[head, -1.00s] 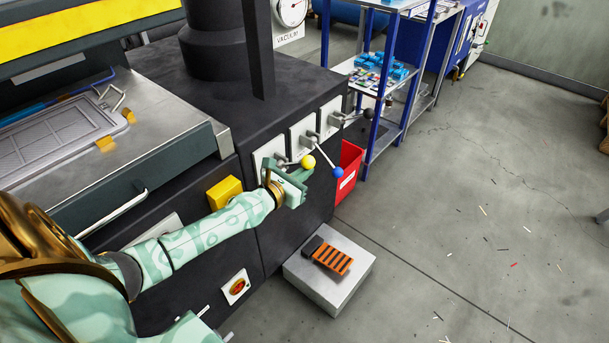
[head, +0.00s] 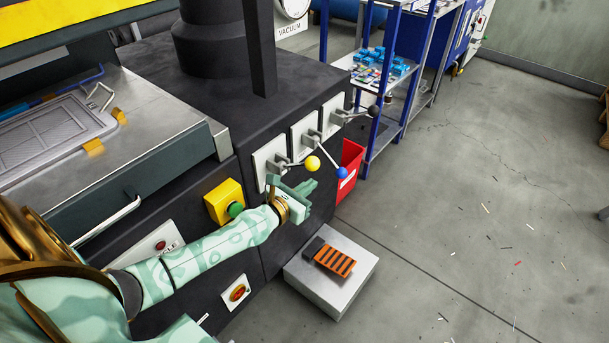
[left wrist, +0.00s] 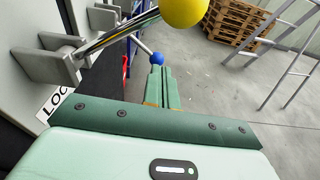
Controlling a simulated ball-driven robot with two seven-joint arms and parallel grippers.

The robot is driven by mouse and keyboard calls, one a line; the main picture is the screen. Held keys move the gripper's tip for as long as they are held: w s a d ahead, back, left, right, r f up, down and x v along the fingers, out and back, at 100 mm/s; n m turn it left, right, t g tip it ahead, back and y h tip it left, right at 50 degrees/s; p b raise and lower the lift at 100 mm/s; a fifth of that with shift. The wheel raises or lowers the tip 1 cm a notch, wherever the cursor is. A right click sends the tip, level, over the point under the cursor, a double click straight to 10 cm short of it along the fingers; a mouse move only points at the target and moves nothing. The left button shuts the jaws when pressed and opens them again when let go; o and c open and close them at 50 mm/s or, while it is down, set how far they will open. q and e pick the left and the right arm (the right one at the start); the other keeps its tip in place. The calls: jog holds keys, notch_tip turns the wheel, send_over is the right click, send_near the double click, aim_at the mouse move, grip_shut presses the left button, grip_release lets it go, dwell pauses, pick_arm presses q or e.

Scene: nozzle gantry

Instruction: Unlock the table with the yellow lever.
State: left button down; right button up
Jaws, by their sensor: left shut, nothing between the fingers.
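The yellow lever's ball knob (head: 313,163) ends a metal rod on the first white plate (head: 268,162) of the dark machine's side. The rod points out to the right. My left gripper (head: 312,188) is shut and empty, just below the yellow knob and apart from it. In the left wrist view, the yellow knob (left wrist: 184,10) shows at the top edge, above the shut fingers (left wrist: 161,85). The plate there carries a label, partly hidden, that reads "LOC". The table (head: 165,100) is at the left with a grey tray on it. My right gripper is not in view.
A blue-knobbed lever (head: 342,172) and a black-knobbed lever (head: 374,110) are farther along the same side. A red bin (head: 350,165) and a blue shelf rack stand beyond. A foot pedal (head: 334,260) sits on a grey block below. A green button (head: 236,210) is near my forearm.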

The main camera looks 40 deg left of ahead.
pick_arm(q)
jog(key=s+r, duration=0.2)
jog(key=s, duration=0.7)
jog(key=shift+s+a+p, duration=0.15)
jog(key=shift+a+p, duration=0.05)
jog(key=shift+p, duration=0.15)
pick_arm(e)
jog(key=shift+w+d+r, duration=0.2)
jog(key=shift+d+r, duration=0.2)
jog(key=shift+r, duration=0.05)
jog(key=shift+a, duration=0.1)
pick_arm(q)
jog(key=shift+r, duration=0.1)
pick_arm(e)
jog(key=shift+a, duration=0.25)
